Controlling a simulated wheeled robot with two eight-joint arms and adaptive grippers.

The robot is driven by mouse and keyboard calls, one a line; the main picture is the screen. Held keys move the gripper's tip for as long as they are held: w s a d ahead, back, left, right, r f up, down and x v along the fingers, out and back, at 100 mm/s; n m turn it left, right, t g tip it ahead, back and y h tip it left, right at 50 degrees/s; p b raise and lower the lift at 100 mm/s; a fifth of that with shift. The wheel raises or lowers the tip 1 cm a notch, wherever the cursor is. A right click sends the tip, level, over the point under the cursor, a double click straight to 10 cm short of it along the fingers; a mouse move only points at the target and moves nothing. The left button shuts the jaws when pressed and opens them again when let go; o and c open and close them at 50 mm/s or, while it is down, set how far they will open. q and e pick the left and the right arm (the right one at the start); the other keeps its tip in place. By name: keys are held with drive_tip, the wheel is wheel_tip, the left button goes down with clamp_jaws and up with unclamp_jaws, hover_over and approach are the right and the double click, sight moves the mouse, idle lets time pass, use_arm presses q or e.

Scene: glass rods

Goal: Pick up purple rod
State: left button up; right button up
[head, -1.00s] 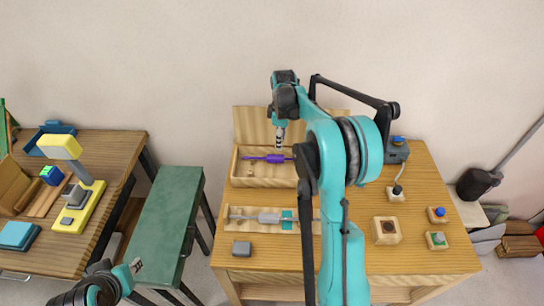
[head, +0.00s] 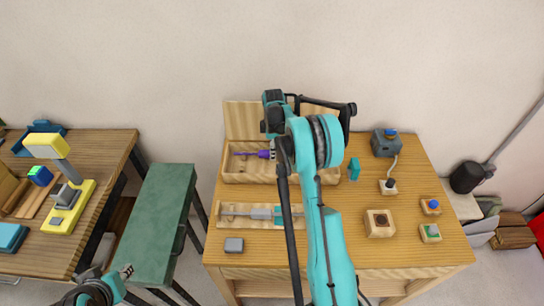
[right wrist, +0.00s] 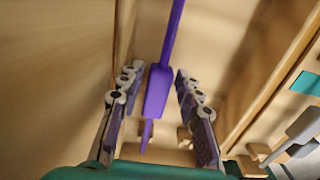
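The purple rod (head: 248,154) lies in the open wooden box (head: 262,178) on the right table. In the right wrist view the rod (right wrist: 157,92) runs lengthwise between the two fingers, its thick middle near the fingertips. My right gripper (right wrist: 155,82) is open, with a gap on each side of the rod. In the head view my right gripper (head: 280,148) is over the box, and its arm hides the box's right part. My left gripper (head: 126,271) is at lower left, by the green bench, too small to tell its opening.
A second wooden tray (head: 230,222) with a grey rod (head: 262,213) lies in front of the box. A grey block (head: 234,245) sits near the front edge. The box's raised lid (head: 243,120) stands behind. Wooden blocks with buttons (head: 431,207) are on the right.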

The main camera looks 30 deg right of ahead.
clamp_jaws()
